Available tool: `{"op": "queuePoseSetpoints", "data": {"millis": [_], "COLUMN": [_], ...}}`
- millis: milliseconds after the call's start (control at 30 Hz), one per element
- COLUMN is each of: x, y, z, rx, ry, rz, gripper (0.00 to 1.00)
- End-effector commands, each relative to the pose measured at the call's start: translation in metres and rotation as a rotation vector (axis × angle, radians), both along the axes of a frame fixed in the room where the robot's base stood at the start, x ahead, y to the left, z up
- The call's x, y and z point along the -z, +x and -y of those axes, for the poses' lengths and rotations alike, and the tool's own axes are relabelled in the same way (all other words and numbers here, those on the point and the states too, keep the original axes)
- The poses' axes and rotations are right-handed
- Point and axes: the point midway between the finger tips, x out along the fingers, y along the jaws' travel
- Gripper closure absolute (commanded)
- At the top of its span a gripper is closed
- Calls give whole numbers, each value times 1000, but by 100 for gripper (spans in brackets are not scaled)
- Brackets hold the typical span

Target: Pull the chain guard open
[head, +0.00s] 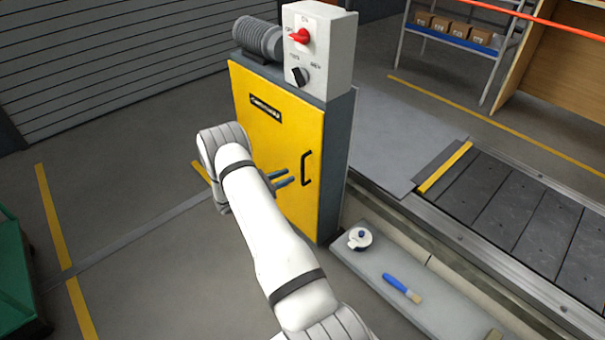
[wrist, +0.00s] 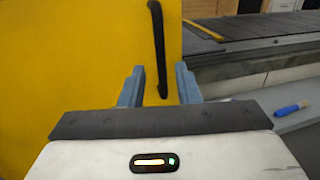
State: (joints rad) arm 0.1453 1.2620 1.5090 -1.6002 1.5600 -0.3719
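The chain guard is a yellow door (head: 268,150) on the front of a grey drive cabinet, and it looks closed. Its black vertical bar handle (head: 306,169) is near the door's right edge. My gripper (head: 287,180) is in front of the door, left of the handle in the head view. In the wrist view, the two blue-grey fingers (wrist: 158,84) are apart, with the black handle (wrist: 158,45) showing between and beyond them. The gripper is open and empty. I cannot tell the exact gap between fingertips and handle. The yellow door (wrist: 80,60) fills the wrist view's left.
A grey control box (head: 318,50) with a red switch and a black knob tops the cabinet, beside a motor (head: 258,38). The slat conveyor (head: 510,205) runs right. A low ledge (head: 385,275) holds a tape roll (head: 360,239) and a blue brush (head: 402,289). Floor left of the door is clear.

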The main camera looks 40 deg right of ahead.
Motion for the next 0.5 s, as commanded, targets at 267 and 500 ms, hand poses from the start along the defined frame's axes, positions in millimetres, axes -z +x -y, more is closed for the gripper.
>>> {"op": "queuePoseSetpoints", "data": {"millis": [267,500], "x": [1,0], "y": [-6,-9], "z": [42,70], "rx": [4,3], "ry": [0,0], "rz": [-1,-1], "gripper": [70,70]}}
